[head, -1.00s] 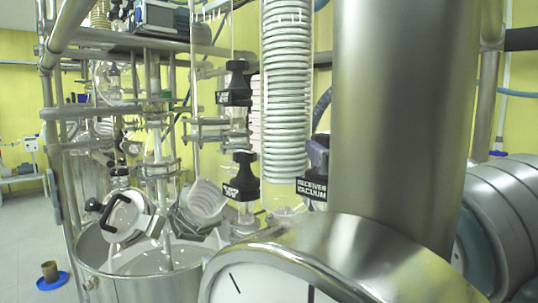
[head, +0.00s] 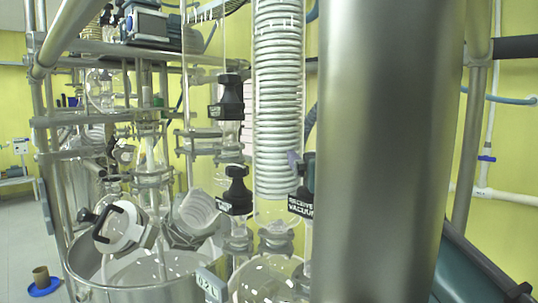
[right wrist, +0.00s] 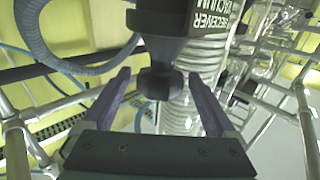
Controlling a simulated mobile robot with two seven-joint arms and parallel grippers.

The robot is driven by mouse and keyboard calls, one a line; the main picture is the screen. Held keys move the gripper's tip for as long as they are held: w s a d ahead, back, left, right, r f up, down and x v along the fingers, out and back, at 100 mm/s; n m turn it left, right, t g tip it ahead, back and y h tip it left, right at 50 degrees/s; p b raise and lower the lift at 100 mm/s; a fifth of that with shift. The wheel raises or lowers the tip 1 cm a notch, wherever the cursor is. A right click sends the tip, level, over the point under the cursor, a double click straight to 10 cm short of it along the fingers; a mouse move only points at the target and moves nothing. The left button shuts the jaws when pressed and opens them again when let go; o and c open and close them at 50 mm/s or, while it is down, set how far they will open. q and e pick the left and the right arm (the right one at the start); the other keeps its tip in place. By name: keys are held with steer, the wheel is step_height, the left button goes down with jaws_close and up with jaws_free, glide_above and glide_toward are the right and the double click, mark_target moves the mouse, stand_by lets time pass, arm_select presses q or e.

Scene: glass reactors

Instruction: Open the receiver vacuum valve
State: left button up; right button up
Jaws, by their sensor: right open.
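The receiver vacuum valve (head: 301,206) shows in the head view as a black block with white lettering, beside the coiled glass condenser. In the right wrist view the valve body (right wrist: 205,20) is at the top, and its black knob (right wrist: 162,84) points down toward my gripper. My right gripper (right wrist: 158,92) is open, with a purple finger on each side of the knob. I see no clear contact between fingers and knob. In the head view only a little of the right gripper (head: 300,166) shows at the valve; the rest is hidden. My left gripper is not in view.
Two similar black valves (head: 229,98) (head: 236,190) stand to the left. The glass coil condenser (head: 279,100) is close beside the valve. Steel rods and glassware crowd the left. A grey hose (right wrist: 60,50) curves past the valve's left in the wrist view.

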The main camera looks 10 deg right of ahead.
steer(key=c, duration=1.4)
steer(key=shift+r+n+y+p, duration=0.2)
steer(key=shift+n+y+p, duration=0.15)
steer(key=shift+p, duration=0.35)
steer(key=n+y+p, duration=0.1)
steer(key=y+p, duration=0.2)
steer(key=shift+d+r+n, duration=0.1)
steer(key=shift+d+n, duration=0.05)
steer(key=shift+n, duration=0.2)
steer(key=shift+n+y, duration=0.4)
steer(key=shift+y, duration=0.05)
steer(key=shift+f+n+y, duration=0.25)
steer(key=shift+n+y, duration=0.15)
steer(key=shift+y, duration=0.2)
steer(key=shift+d+f+n+g+y+b, duration=0.15)
steer(key=shift+n+g+y+b, duration=0.55)
steer(key=shift+y, duration=0.5)
steer(key=n+g+y+b, duration=0.1)
steer(key=n+y+b, duration=0.1)
steer(key=y+b, duration=0.1)
steer(key=shift+f+n+g, duration=0.1)
steer(key=shift+n+g, duration=0.2)
steer(key=shift+a+r+n+g+y+b, duration=0.2)
steer(key=shift+n+g+y+b, duration=0.5)
steer(key=shift+y+b, duration=0.5)
